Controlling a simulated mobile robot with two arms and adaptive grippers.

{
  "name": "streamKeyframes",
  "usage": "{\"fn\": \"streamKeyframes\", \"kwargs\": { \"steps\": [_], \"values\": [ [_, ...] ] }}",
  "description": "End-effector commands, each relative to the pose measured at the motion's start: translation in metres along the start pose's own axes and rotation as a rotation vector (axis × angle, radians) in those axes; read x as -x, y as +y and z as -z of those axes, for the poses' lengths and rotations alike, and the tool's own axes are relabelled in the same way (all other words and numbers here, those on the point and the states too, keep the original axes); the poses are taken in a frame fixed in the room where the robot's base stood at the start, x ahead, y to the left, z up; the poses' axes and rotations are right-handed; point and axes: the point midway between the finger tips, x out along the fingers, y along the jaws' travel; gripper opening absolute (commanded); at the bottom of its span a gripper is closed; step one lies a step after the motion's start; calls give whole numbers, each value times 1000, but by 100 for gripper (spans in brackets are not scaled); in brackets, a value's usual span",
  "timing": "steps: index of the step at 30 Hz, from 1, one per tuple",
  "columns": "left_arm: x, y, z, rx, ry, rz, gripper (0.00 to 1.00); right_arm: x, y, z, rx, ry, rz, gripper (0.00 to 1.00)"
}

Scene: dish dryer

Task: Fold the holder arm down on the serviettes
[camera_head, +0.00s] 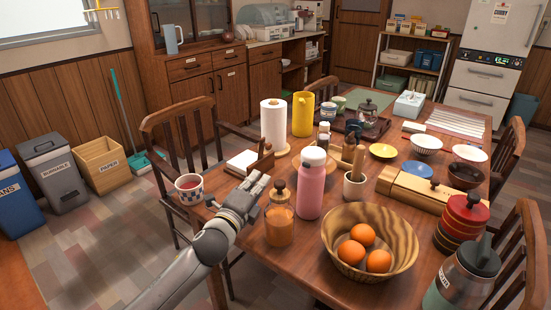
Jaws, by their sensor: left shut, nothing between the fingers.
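The white serviettes (241,160) lie in a flat stack near the left edge of the wooden table (300,275). The brown wooden holder arm (261,162) shows at the right side of the stack, and it looks raised and tilted; its exact angle is hard to tell. My left gripper (260,184) is just in front of the holder, on the near side. Its fingers are shut and empty. A small gap seems to lie between the fingertips and the holder arm, but I cannot tell about contact. My right gripper is out of view.
A paper towel roll (274,124) stands behind the holder.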

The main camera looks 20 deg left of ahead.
Motion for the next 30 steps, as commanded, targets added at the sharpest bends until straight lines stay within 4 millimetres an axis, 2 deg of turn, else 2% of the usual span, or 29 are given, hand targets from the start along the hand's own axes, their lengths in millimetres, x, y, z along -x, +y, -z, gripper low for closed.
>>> {"fn": "streamKeyframes", "kwargs": {
  "steps": [9, 15, 22, 30],
  "values": [
    [-59, -1, 0, 1, -1, 2, 0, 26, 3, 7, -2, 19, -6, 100],
    [-91, 0, 0, 0, -1, 2, 0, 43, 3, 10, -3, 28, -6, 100],
    [-112, 0, 0, 1, 0, 1, 0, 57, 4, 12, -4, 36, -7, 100],
    [-117, 0, 0, 1, 1, 0, 0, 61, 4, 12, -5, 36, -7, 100]
  ]
}}
